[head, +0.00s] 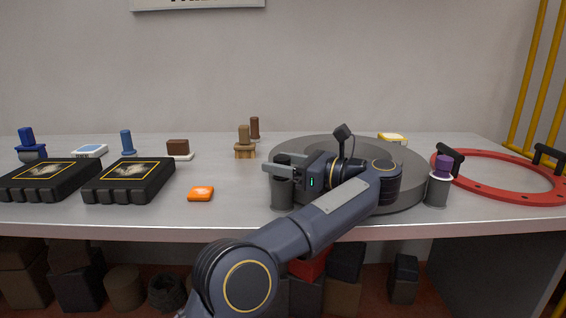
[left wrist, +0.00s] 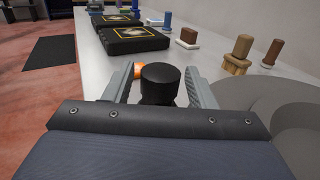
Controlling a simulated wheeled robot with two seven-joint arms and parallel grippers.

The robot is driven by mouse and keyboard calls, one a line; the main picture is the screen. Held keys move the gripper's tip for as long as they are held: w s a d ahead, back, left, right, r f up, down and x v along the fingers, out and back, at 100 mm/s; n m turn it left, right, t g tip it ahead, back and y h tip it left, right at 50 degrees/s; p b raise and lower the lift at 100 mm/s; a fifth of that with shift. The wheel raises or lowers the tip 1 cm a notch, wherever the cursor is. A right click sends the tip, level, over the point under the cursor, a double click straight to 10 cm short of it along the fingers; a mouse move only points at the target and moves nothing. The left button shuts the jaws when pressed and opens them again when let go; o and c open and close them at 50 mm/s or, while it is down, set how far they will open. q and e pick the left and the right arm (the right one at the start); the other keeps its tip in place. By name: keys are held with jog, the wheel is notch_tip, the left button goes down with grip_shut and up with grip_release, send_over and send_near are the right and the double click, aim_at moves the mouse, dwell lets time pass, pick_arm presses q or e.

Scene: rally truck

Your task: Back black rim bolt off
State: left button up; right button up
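A black bolt (left wrist: 160,82) with a wide round head stands between the fingers of my left gripper (left wrist: 160,92) in the left wrist view. A gap shows between the head and each finger, so the gripper is open around it and not clamped. In the head view my left gripper (head: 283,165) points left over a dark upright cylinder (head: 281,192) at the table's front, beside the large grey disc (head: 405,160). The fingers partly hide the cylinder's top. My right gripper is in neither view.
A purple-topped grey cylinder (head: 437,192) and a red ring (head: 510,178) with black handles are on the right. The table front left of my gripper is mostly free.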

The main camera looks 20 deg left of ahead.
pick_arm(q)
jog(key=shift+r, duration=0.1)
jog(key=v, duration=0.8)
jog(key=shift+a, duration=0.15)
